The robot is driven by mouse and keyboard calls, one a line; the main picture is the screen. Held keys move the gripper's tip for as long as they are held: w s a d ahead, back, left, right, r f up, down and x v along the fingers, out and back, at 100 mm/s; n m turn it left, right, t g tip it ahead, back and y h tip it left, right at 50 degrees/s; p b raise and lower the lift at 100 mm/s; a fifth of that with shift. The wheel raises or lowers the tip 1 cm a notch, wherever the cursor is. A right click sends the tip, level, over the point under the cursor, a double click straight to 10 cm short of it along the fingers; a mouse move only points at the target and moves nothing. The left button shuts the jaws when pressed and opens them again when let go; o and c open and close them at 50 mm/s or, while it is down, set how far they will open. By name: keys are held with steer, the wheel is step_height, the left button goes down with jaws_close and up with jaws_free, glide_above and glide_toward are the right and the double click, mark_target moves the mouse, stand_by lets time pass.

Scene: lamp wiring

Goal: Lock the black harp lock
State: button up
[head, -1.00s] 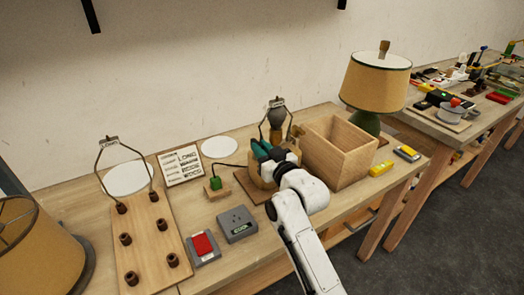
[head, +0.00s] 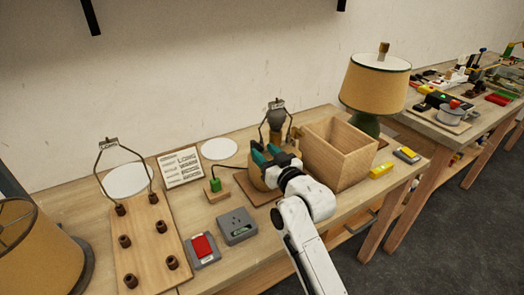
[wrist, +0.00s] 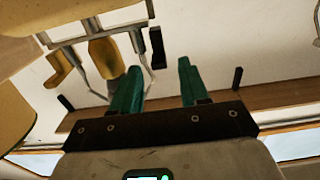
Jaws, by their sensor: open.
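The lamp being wired stands on the table with its grey wire harp (head: 263,128) upright around a dark bulb (head: 276,114). In the wrist view the lamp's upper part fills the top left. A small black lever, which looks like the black harp lock (wrist: 157,47), hangs at the right side of the lamp fitting. A yellow lever (wrist: 58,68) is on the other side. My gripper (head: 263,153) is at the lamp, with its teal fingers apart and empty. In the wrist view my gripper (wrist: 158,84) has the black lever ahead of the gap between its fingertips, apparently not touching.
An open wooden box (head: 338,155) stands close to the right of my gripper, with a finished lamp (head: 375,83) behind it. A green plug block (head: 215,188), a grey socket box (head: 237,225) and a red switch (head: 203,246) lie to the left. A pegged board (head: 150,235) holds another harp.

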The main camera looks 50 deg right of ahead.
steer(key=b+v, duration=0.1)
steer(key=v, duration=0.7)
steer(key=shift+s, duration=0.35)
steer(key=shift+a, duration=0.1)
steer(key=s+a+f+n+g+y, duration=0.1)
steer(key=s+a+f+g, duration=0.1)
steer(key=a+f+g, duration=0.1)
steer(key=s+a+f+n+g+y, duration=0.1)
steer(key=s+a+f+g+y, duration=0.1)
steer(key=a+f, duration=0.4)
steer(key=s+a+f+g+y, duration=0.2)
steer(key=s+a+f+g, duration=0.1)
steer(key=a+f, duration=0.1)
steer(key=shift+a+f+n+g, duration=0.3)
steer(key=shift+a+f+n, duration=0.1)
steer(key=shift+f, duration=0.1)
steer(key=s+f+g, duration=0.4)
steer(key=s, duration=0.4)
steer(key=s+f+g, duration=0.3)
steer(key=s+f, duration=0.2)
steer(key=s, duration=0.4)
steer(key=shift+a+g, duration=0.4)
